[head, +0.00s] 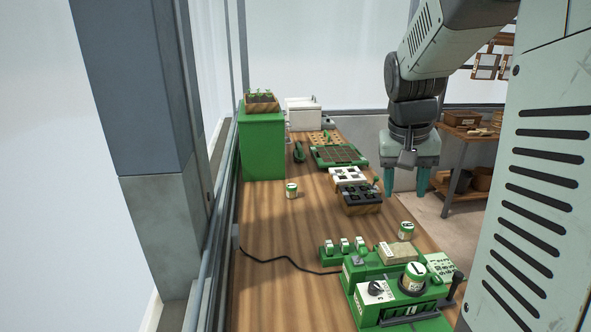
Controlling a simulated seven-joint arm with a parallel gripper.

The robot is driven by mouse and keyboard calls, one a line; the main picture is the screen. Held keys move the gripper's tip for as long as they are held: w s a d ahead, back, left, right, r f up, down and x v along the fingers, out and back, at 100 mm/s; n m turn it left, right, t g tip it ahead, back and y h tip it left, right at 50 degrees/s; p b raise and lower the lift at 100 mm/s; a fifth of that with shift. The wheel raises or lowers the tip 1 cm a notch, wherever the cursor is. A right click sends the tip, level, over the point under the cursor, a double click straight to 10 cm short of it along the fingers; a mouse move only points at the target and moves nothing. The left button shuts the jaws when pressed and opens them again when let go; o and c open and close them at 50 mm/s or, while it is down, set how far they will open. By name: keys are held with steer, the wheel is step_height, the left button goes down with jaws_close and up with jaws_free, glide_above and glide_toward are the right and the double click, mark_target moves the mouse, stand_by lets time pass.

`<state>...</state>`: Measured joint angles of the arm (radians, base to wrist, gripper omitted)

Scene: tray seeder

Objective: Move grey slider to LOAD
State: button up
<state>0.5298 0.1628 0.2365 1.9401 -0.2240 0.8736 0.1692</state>
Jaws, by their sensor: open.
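The green seeder machine (366,306) stands at the front right of the wooden bench in the head view. A small grey piece (359,259) sits on its upper left part and may be the grey slider; it is too small to be sure. I cannot read a LOAD mark or tell the slider's position. The machine also has a dark round knob (376,288) and a dark lever (454,289) at its right side. My gripper (407,191) hangs fingers down, open and empty, beyond the machine and right of the bench, well apart from both.
Labelled cans stand on the machine (414,275), behind it (406,230) and mid-bench (291,190). A green cabinet (263,147) stands at left. A black cable (285,259) crosses clear bench left of the machine.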

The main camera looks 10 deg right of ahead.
steer(key=w+d+f+m+g, duration=0.1)
steer(key=w+d+f+m, duration=0.1)
steer(key=d+f, duration=0.65)
steer(key=m+y, duration=0.2)
steer(key=m, duration=0.1)
glide_toward(460, 275)
steer(key=shift+g, duration=0.3)
steer(key=f, duration=0.8)
steer(key=shift+w+d+f, duration=0.15)
steer(key=shift+w+f, duration=0.25)
jaws_close()
steer(key=shift+s, duration=0.1)
